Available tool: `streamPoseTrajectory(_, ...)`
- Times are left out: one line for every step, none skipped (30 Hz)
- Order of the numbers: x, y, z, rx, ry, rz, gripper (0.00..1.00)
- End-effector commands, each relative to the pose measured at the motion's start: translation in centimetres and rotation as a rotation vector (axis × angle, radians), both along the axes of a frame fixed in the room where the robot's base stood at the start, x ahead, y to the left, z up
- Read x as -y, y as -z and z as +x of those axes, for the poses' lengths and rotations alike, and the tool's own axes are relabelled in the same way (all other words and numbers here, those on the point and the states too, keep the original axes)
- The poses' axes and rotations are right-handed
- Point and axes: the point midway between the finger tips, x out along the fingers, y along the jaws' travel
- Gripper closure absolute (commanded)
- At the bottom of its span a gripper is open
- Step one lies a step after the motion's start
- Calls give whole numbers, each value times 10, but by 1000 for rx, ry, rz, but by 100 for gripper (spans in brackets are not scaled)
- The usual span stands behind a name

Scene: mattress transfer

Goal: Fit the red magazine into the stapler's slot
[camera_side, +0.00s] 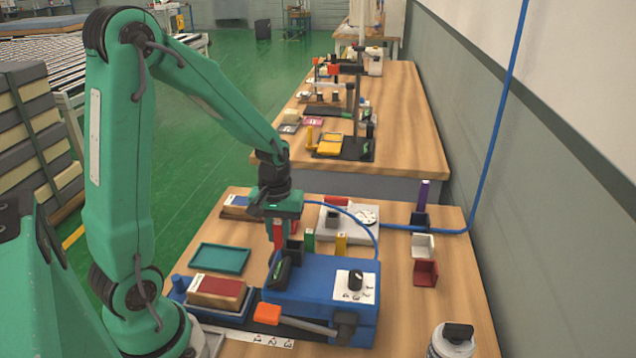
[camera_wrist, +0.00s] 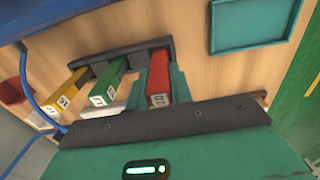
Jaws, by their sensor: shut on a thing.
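My gripper (camera_side: 281,216) points down behind the blue stapler (camera_side: 318,277) in the side view. Its teal fingers are shut on the red magazine (camera_side: 278,236). In the wrist view the red magazine (camera_wrist: 158,82) stands between the two fingers, with a printed label on its near end. The green magazine (camera_side: 310,240) and the yellow magazine (camera_side: 341,243) stand in line to its right in the side view. A dark rack (camera_wrist: 120,60) runs along the magazines' far ends. I cannot tell whether the red magazine is clear of it. A dark open-topped block (camera_side: 293,249) is at the stapler's back left.
A teal tray (camera_side: 219,258) lies left of the stapler. A blue hose (camera_side: 367,225) arcs behind.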

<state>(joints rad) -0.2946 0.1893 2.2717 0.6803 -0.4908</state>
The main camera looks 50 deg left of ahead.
Motion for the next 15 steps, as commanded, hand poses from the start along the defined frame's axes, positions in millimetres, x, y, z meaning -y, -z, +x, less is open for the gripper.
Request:
streamPoseTrajectory(0,-6,1,4,0,1,100)
streamPoseTrajectory(0,-10,1,4,0,1,100)
streamPoseTrajectory(0,-14,1,6,0,1,100)
streamPoseTrajectory(0,-19,1,4,0,1,100)
streamPoseTrajectory(0,-23,1,6,0,1,100)
streamPoseTrajectory(0,-29,1,4,0,1,100)
streamPoseTrajectory(0,-33,1,6,0,1,100)
streamPoseTrajectory(0,-38,1,6,0,1,100)
streamPoseTrajectory(0,-44,1,6,0,2,100)
streamPoseTrajectory(0,-49,1,5,0,2,100)
streamPoseTrajectory(0,-54,1,6,0,1,100)
streamPoseTrajectory(0,-60,1,4,0,1,100)
streamPoseTrajectory(0,-64,1,6,0,1,100)
streamPoseTrajectory(0,-68,0,4,0,1,100)
streamPoseTrajectory(0,-72,1,4,0,1,100)
